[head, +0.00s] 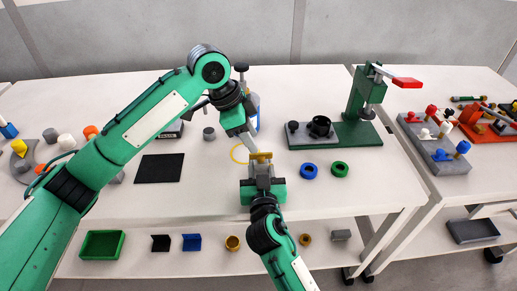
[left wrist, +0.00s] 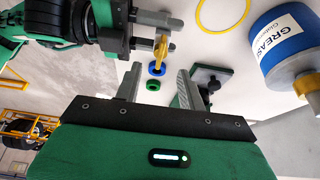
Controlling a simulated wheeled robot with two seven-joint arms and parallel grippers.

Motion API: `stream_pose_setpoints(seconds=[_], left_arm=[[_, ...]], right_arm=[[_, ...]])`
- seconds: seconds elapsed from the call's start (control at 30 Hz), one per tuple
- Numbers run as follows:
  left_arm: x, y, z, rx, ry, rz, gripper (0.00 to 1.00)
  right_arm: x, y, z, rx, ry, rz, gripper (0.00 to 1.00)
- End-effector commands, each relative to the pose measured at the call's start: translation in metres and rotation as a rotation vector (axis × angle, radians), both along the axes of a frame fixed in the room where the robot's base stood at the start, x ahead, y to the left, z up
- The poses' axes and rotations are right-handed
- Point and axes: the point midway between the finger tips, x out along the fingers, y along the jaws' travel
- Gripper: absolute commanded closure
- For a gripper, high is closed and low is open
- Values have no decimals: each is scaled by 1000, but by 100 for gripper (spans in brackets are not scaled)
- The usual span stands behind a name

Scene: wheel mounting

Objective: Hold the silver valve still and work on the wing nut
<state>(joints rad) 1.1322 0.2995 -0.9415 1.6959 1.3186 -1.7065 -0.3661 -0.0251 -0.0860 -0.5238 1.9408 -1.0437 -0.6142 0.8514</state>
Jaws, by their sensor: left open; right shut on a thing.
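The yellow wing nut (head: 260,156) stands at the top of my right gripper (head: 262,168), near the middle of the white table. In the left wrist view the wing nut (left wrist: 161,50) projects from my right gripper (left wrist: 138,36), which is shut on the silver valve. The fingers mostly hide the valve. My left gripper (head: 249,143) is just above the wing nut in the head view. In the left wrist view its two fingers (left wrist: 160,70) are apart with nothing held between them. The wing nut appears beyond the fingertips; I cannot tell the exact gap.
A grease can (left wrist: 288,48) stands behind my left gripper. A yellow ring (head: 236,154) lies on the table (head: 210,195). A blue ring (head: 308,171) and a green ring (head: 340,169) lie to the right. A green press (head: 365,112) stands behind them. A black mat (head: 160,168) lies left.

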Motion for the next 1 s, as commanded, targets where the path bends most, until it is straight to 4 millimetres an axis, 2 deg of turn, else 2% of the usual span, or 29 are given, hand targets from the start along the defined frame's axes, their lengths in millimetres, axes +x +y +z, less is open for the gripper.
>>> stream_pose_setpoints(seconds=[0.1,0.3,0.7,0.9,1.0], left_arm=[[0,-9,-22,1,2,0,60],[0,-18,-45,1,0,1,60],[0,-21,-51,-1,-1,1,60],[1,-21,-51,0,-1,1,99],[1,-21,-51,0,-1,1,100]], right_arm=[[0,0,-1,0,2,0,94],[0,0,-1,0,2,0,94],[0,0,-1,0,2,0,94],[0,0,-1,0,2,0,94],[0,0,-1,0,2,0,94]])
